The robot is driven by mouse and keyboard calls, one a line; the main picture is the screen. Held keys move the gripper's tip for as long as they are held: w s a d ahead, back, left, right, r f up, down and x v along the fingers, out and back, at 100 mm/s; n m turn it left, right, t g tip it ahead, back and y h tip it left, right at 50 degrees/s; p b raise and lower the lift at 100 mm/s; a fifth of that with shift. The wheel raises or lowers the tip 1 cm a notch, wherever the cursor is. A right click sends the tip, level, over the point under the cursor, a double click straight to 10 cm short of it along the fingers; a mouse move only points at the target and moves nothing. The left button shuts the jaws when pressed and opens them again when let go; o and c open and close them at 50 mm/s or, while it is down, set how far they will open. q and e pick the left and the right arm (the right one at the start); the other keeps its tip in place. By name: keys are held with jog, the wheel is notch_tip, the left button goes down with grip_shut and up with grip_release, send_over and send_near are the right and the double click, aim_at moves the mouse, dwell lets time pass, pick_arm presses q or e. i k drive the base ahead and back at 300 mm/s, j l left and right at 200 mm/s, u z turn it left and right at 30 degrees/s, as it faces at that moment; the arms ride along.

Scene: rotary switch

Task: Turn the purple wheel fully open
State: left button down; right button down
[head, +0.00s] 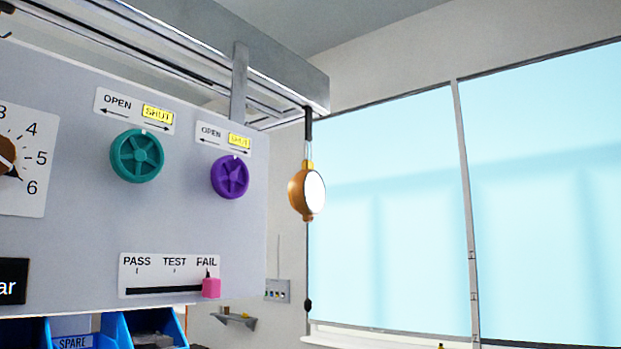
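The purple wheel (230,177) is a spoked handwheel on the grey panel (90,230), right of the teal wheel. Above it a white label (224,137) reads OPEN with an arrow pointing left, and SHUT highlighted in yellow with an arrow pointing right. A small white mark sits at the top of the wheel, near the label's lower edge. Neither of my grippers shows in the head view, and nothing touches the wheel.
A teal wheel (137,156) with a similar label is left of the purple one. Below is a PASS/TEST/FAIL slider with a pink knob (211,288) at FAIL. An orange round device (306,192) hangs right of the panel. Blue bins (115,332) are underneath.

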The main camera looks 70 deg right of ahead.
aim_at(230, 176)
jog(key=l+z, duration=0.2)
jog(key=z, duration=1.95)
